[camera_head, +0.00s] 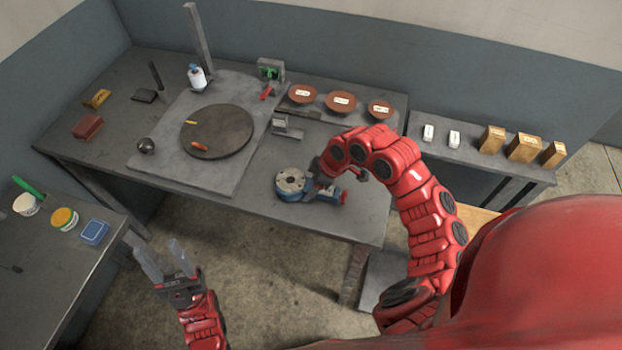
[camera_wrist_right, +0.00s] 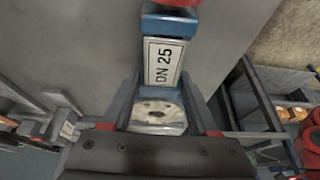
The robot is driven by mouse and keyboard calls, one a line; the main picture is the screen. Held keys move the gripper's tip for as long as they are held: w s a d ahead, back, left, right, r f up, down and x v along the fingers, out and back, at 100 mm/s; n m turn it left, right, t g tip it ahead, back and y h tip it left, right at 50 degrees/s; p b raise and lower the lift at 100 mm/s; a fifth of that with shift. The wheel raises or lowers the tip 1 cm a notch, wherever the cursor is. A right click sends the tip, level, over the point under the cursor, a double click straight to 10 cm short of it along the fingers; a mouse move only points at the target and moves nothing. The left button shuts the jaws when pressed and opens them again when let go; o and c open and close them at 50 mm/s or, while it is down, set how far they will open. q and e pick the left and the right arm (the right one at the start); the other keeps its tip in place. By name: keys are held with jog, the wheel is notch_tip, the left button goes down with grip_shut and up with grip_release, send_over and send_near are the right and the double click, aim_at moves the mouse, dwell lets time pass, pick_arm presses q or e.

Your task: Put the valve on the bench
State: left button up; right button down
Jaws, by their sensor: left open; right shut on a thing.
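The valve (camera_head: 291,181) is blue with a pale round flange and a red part at one end. It is at the front right of the grey bench (camera_head: 262,190), on or just above its top; I cannot tell which. In the right wrist view the valve (camera_wrist_right: 162,62) shows a "DN 25" label, with its flange between the fingers. My right gripper (camera_head: 318,184) is shut on the valve, partly hidden by my own arm. My left gripper (camera_head: 156,252) is open and empty, over the floor in front of the bench.
A round dark plate (camera_head: 217,131) lies on a grey slab on the bench. Several brown dishes (camera_head: 341,101) stand at the back right. A side table (camera_head: 470,155) holds white and tan boxes. A left table (camera_head: 50,260) holds tubs. The bench's front right is mostly clear.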

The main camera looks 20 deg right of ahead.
jog(key=shift+w+f, duration=0.1)
jog(key=shift+c, duration=0.8)
grip_release()
